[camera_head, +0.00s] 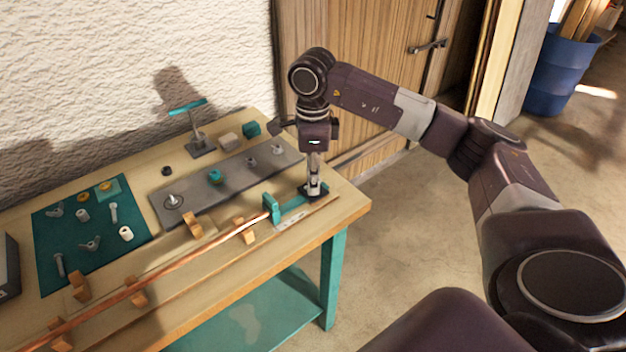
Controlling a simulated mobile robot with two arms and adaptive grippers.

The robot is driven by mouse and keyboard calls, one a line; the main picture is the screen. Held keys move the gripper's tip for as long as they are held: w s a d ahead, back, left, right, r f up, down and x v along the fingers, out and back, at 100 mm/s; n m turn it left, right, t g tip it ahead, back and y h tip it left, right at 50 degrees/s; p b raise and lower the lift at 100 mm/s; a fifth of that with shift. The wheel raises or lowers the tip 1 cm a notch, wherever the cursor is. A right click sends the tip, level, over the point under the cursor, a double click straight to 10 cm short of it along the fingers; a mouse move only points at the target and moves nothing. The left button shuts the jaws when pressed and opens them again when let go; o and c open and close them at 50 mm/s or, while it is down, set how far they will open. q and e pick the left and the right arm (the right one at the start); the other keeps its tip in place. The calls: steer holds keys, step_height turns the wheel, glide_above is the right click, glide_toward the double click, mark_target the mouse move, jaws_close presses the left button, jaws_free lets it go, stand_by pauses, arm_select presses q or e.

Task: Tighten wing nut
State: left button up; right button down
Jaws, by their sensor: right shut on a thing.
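My right gripper (313,191) points straight down at the right end of the workbench. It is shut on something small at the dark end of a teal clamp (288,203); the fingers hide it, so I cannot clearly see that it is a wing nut. The clamp's upright jaw (271,208) stands at the right end of a long copper-coloured lath (180,263). Loose wing-nut-like parts (91,243) lie on a dark green mat (50,268) at the left. My left gripper is out of view.
Wooden blocks (192,224) flank the lath along the bench (350,205). A grey plate (240,181) with small fittings and a teal-topped stand (199,140) are behind. The wall bounds the back. Open floor lies right of the bench; a blue barrel (556,75) stands farther off.

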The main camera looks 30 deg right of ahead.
steer(key=shift+m, duration=0.3)
steer(key=c, duration=1.9)
jaws_free()
step_height(320, 180, up, 12)
steer(key=shift+r, duration=0.1)
steer(key=shift+c, duration=0.4)
